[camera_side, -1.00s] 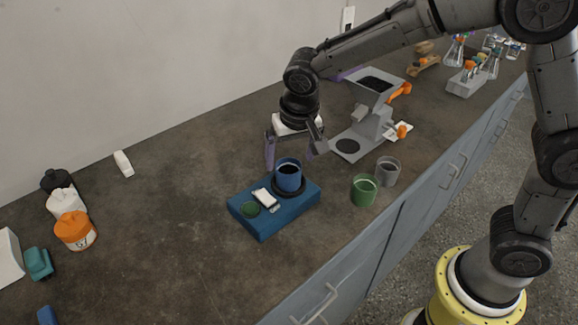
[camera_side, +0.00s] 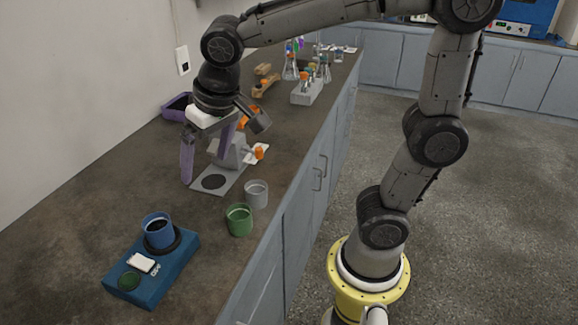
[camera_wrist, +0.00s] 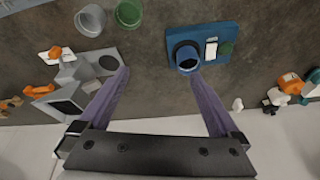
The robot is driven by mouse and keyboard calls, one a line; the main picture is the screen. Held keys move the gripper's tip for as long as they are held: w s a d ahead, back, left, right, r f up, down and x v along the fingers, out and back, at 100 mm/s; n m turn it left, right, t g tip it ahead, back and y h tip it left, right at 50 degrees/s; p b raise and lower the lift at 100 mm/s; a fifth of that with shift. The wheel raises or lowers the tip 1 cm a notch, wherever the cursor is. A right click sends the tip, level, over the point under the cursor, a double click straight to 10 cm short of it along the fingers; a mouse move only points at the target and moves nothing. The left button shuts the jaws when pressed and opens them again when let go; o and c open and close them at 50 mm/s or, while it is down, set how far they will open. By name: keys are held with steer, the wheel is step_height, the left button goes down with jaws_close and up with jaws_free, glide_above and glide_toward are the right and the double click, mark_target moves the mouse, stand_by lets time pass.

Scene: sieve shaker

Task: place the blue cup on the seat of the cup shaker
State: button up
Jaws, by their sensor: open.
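The blue cup (camera_side: 157,229) stands upright on the round black seat (camera_side: 178,249) of the blue cup shaker (camera_side: 162,284). In the wrist view the cup (camera_wrist: 187,59) shows from above, dark inside, within the black seat ring. The shaker (camera_wrist: 213,32) also has a white panel and a green round button. My gripper (camera_side: 205,169) has purple fingers spread apart with nothing between them. It is in the air, clear of the cup. In the wrist view the gripper (camera_wrist: 160,72) has its right fingertip in line with the cup's lower edge. The seat is partly hidden by the cup.
A green cup (camera_side: 239,219) and a grey cup (camera_side: 256,194) stand near the counter's front edge. A grey device (camera_side: 228,155) with a dark disc on its base stands behind my gripper. Flasks and a rack (camera_side: 307,91) are farther back. The counter left of the shaker is clear.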

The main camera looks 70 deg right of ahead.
steer(key=s+d+f+n+t, duration=0.1)
steer(key=s+d, duration=0.1)
steer(key=s, duration=0.5)
steer(key=s+d+f+n, duration=0.1)
steer(key=s+d, duration=0.2)
steer(key=s, duration=0.5)
steer(key=shift+n+t, duration=0.4)
